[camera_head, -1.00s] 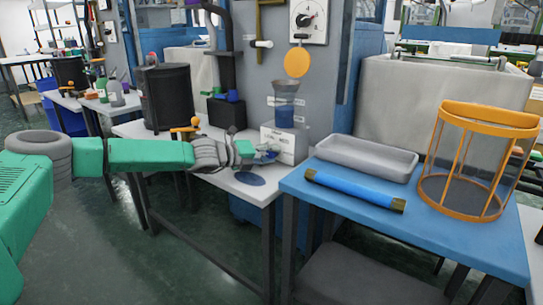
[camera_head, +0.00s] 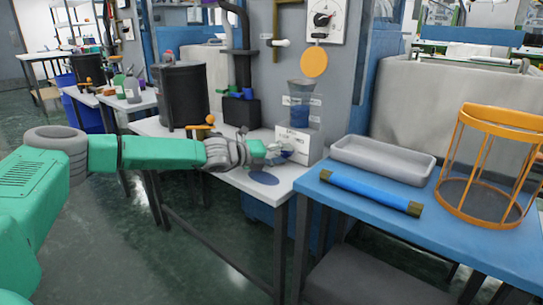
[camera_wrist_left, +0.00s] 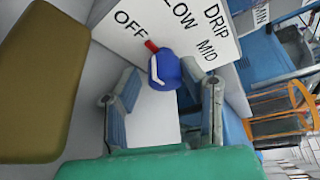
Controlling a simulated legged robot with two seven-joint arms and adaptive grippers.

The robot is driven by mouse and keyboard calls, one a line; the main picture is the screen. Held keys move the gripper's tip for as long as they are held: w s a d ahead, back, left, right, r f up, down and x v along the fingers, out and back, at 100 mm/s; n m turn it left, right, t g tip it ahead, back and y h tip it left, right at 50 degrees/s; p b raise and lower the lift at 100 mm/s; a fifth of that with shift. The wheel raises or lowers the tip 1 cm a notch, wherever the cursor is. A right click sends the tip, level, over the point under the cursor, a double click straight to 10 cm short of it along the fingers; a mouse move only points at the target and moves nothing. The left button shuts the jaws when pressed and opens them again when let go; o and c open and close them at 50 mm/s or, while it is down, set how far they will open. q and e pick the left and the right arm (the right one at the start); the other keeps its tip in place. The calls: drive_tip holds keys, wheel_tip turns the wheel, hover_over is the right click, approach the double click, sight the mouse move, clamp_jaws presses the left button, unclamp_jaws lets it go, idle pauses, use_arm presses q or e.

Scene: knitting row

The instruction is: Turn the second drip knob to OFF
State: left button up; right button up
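In the left wrist view a blue drip knob (camera_wrist_left: 165,70) with a white pointer line sits on a white panel (camera_wrist_left: 118,36) lettered OFF, LOW, MID and DRIP. A red tab (camera_wrist_left: 151,46) shows at the knob's edge, between OFF and LOW. My left gripper (camera_wrist_left: 164,92) is open, with one finger on each side in front of the knob; I cannot tell whether either touches it. In the head view my left gripper (camera_head: 278,153) is at the white knob box (camera_head: 299,143) and hides the knob. My right gripper is not in view.
A clear hopper with blue contents (camera_head: 300,105) stands above the box. A black bin (camera_head: 180,97) is on the same bench. At right, a blue table (camera_head: 445,235) holds a grey tray (camera_head: 383,160), a blue tube (camera_head: 370,192) and an orange cage (camera_head: 490,165).

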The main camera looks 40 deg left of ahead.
use_arm(q)
drive_tip(key=v, duration=1)
drive_tip(key=shift+v, duration=0.75)
drive_tip(key=shift+s+f, duration=0.1)
drive_tip(key=shift+f, duration=0.05)
